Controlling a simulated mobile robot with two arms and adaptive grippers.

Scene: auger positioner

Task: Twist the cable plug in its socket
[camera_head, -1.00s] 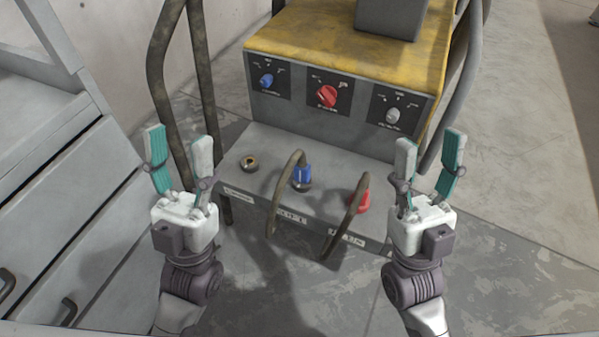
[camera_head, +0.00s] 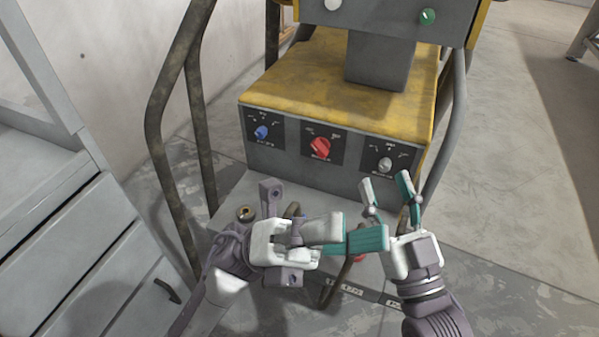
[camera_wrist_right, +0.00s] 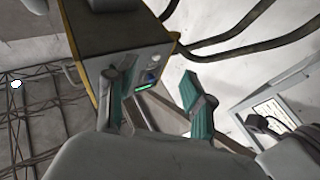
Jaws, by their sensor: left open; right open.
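In the head view, the red plug (camera_head: 360,258) shows only as a sliver below my left gripper's fingers. A dark cable (camera_head: 334,286) hangs below it. Another cable (camera_head: 291,211) shows behind my left gripper; the blue plug is hidden. A socket with no plug (camera_head: 245,214) is at the shelf's left. My left gripper (camera_head: 358,235) is open, lies sideways over the shelf and points right. My right gripper (camera_head: 387,190) is open and empty at the shelf's right, pointing up in the picture. Its spread fingers also show in the right wrist view (camera_wrist_right: 155,95).
Behind the shelf, a panel has blue (camera_head: 262,132), red (camera_head: 320,148) and grey (camera_head: 385,165) knobs below a yellow top (camera_head: 320,82). Bent rails stand at left (camera_head: 160,130) and right (camera_head: 457,110). A grey drawer cabinet (camera_head: 75,235) is at left. Floor at right is open.

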